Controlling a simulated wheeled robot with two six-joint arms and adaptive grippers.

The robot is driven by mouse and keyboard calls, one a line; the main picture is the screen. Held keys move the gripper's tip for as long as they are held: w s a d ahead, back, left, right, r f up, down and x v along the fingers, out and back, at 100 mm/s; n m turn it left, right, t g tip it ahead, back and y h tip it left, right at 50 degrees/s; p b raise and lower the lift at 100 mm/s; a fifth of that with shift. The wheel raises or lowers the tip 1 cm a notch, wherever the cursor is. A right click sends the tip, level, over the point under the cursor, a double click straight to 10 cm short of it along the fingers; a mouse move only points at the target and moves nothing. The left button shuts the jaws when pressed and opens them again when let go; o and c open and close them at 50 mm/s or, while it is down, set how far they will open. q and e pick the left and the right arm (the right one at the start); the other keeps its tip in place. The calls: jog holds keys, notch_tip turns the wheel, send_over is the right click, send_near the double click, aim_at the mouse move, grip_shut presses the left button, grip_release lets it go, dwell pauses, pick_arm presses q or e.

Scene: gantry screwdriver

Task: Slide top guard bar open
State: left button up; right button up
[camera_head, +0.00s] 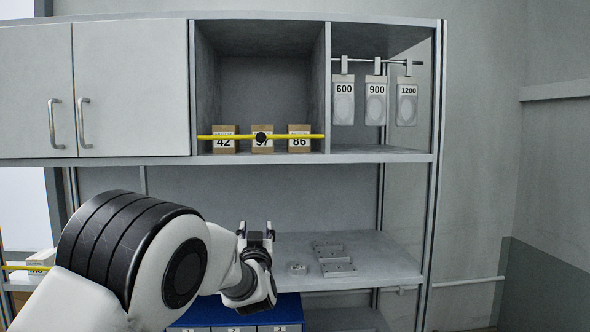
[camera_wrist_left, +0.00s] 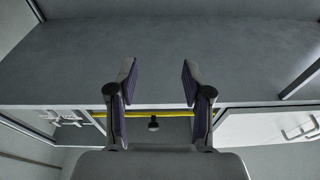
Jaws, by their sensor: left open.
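The yellow top guard bar (camera_head: 295,136) runs across the front of the upper open compartment, with a round black knob (camera_head: 261,138) near its middle. It lies in front of boxes labelled 42, 97 (camera_head: 263,147) and 86. My left gripper (camera_head: 255,228) is open and empty, fingers pointing up, below the bar and apart from it. In the left wrist view, the open fingers (camera_wrist_left: 158,70) frame the yellow bar (camera_wrist_left: 172,113) and its knob (camera_wrist_left: 153,124) farther off. My right gripper is not in view.
Closed cabinet doors (camera_head: 128,85) are left of the compartment. Cards labelled 600, 900 (camera_head: 376,105) and 1200 hang at right. Metal parts (camera_head: 332,254) lie on the lower shelf (camera_head: 385,262), with blue bins (camera_head: 285,312) below. Another yellow bar (camera_head: 22,267) shows at far left.

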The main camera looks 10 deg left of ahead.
pick_arm(q)
notch_tip(320, 180, up, 12)
jog(key=s+d+t+p, duration=0.1)
jog(key=s+d+p, duration=0.1)
jog(key=d, duration=0.1)
jog(key=t, duration=0.1)
send_near(261, 138)
jog(key=r, duration=0.2)
jog(key=p+x, duration=0.1)
jog(key=x, duration=0.1)
jog(key=f+p+x, duration=0.1)
jog(key=p+x, duration=0.1)
jog(key=x, duration=0.1)
jog(key=p+x, duration=0.2)
jog(key=x, duration=0.1)
jog(key=shift+w+f, duration=0.25)
jog(key=shift+w, duration=0.1)
jog(key=shift+w+r+p, duration=0.2)
jog(key=shift+p, duration=0.25)
jog(key=shift+w+a+f, duration=0.1)
jog(key=shift+a+f, duration=0.05)
jog(key=shift+a, duration=0.15)
jog(key=shift+w+d, duration=0.1)
jog(key=shift+w, duration=0.05)
grip_shut()
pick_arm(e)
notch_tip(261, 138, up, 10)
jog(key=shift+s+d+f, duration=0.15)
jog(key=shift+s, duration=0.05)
